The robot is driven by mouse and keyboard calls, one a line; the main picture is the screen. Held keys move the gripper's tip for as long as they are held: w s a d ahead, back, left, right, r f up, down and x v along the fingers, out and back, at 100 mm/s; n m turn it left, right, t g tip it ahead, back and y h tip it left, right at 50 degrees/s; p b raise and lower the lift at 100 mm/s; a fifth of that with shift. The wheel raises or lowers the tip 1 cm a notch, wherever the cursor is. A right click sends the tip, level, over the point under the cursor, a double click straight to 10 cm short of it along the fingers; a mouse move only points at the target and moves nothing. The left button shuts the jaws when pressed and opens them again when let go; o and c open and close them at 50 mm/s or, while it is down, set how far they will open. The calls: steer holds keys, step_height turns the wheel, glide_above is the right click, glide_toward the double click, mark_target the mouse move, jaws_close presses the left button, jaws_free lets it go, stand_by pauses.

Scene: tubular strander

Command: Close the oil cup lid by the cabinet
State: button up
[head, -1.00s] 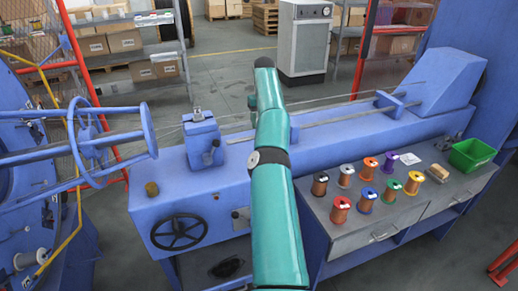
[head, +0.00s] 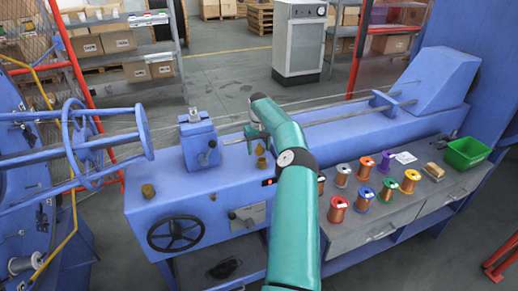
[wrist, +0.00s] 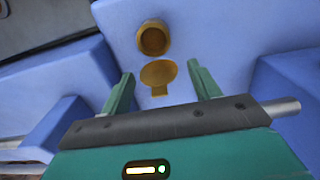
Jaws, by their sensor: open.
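A brass oil cup (wrist: 153,40) sits on the blue machine top in the wrist view, its round mouth showing a darker inside. Its flat round brass lid (wrist: 158,73), with a small tab, is swung open beside the mouth, towards my gripper. My gripper (wrist: 162,85) is open, one finger on each side of the lid, with nothing between them gripped. Whether the fingers touch the lid I cannot tell. In the head view small brass parts (head: 261,162) show just below my gripper (head: 251,139). Another brass cup (head: 148,191) stands further left.
A blue upright block with a lever (head: 200,146) stands left of my gripper. A long rod (head: 345,115) runs along the machine. Wire spools and a green bin (head: 466,153) stand on the bench at right. A grey cabinet (head: 300,45) stands behind.

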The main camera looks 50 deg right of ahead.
steer(key=shift+f, duration=0.3)
steer(key=shift+c, duration=0.2)
steer(key=c, duration=0.9)
steer(key=shift+c, duration=0.2)
